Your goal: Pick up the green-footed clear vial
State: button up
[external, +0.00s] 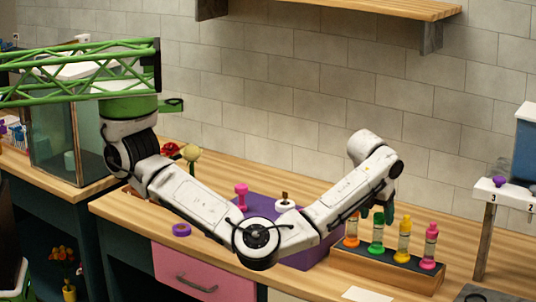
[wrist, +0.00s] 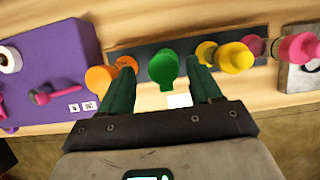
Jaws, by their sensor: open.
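The green-footed clear vial (external: 377,234) stands upright in a wooden rack (external: 385,272), between an orange vial (external: 351,230) and a yellow vial (external: 404,240). In the wrist view its green top (wrist: 162,66) shows between and just beyond my fingertips. My gripper (wrist: 159,72) is open, with one dark green finger on each side of that line. In the external view my gripper (external: 378,213) hangs just above and behind the vial tops. I cannot tell whether it touches the vial.
A pink vial (external: 430,247) stands at the rack's right end. In the wrist view the orange top (wrist: 99,79) is close to my left finger and the yellow top (wrist: 236,56) close to my right finger. A purple box (external: 312,250) stands left of the rack.

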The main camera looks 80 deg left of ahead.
aim_at(380, 223)
jog(key=shift+p+x, duration=0.4)
jog(key=shift+x, duration=1.9)
jog(key=shift+w+d, duration=0.15)
jog(key=shift+d, duration=0.05)
grip_shut()
jog(key=shift+r, duration=0.1)
